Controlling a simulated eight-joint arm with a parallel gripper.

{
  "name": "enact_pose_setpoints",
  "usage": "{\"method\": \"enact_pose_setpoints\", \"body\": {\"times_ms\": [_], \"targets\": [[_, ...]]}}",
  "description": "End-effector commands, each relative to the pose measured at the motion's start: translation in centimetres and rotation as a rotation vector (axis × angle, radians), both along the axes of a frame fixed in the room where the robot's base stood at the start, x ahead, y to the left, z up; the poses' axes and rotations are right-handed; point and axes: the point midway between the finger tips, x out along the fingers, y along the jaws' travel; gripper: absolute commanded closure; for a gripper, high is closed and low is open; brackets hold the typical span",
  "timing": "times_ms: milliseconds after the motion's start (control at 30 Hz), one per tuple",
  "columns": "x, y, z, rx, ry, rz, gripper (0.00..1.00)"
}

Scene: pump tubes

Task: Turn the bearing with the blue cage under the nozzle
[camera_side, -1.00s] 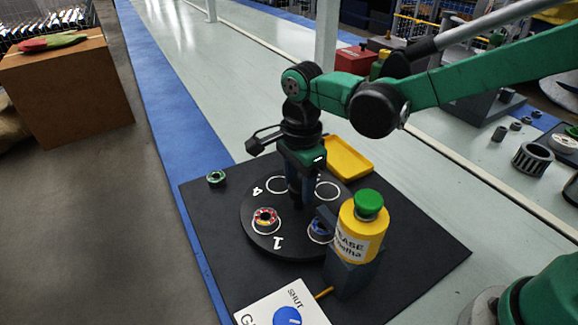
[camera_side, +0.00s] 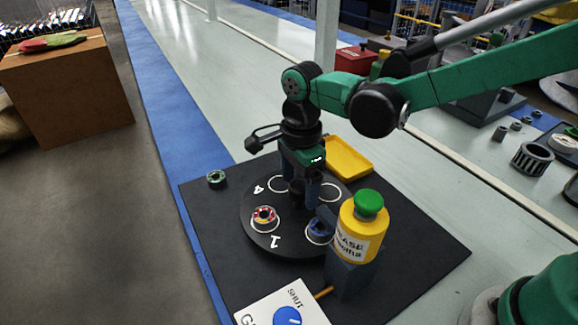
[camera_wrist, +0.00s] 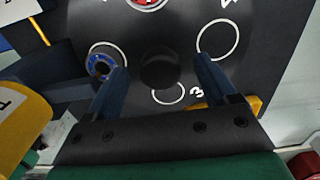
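The bearing with the blue cage (camera_side: 318,231) sits in a white ring on the black turntable (camera_side: 262,238). My gripper (camera_side: 302,190) points down over the turntable's middle. Its fingers (camera_wrist: 160,67) are open on either side of the black centre knob (camera_wrist: 160,71), with gaps showing.
A bearing with a red cage (camera_side: 264,215) sits near the mark 1. A green bearing (camera_side: 216,178) lies on the black base plate. A yellow grease bottle (camera_side: 360,232) with a green cap stands right.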

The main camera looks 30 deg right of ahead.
Motion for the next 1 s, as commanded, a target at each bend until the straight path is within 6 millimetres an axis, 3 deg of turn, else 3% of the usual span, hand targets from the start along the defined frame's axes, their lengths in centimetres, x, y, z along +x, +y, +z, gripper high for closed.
{"method": "enact_pose_setpoints", "body": {"times_ms": [267, 700, 1000], "targets": [[0.0, 0.0, 0.1, 0.000, 0.000, 0.000, 0.22], [0.0, 0.0, 5.2, 0.000, 0.000, 0.000, 0.22], [0.0, 0.0, 5.6, 0.000, 0.000, 0.000, 0.22]]}}
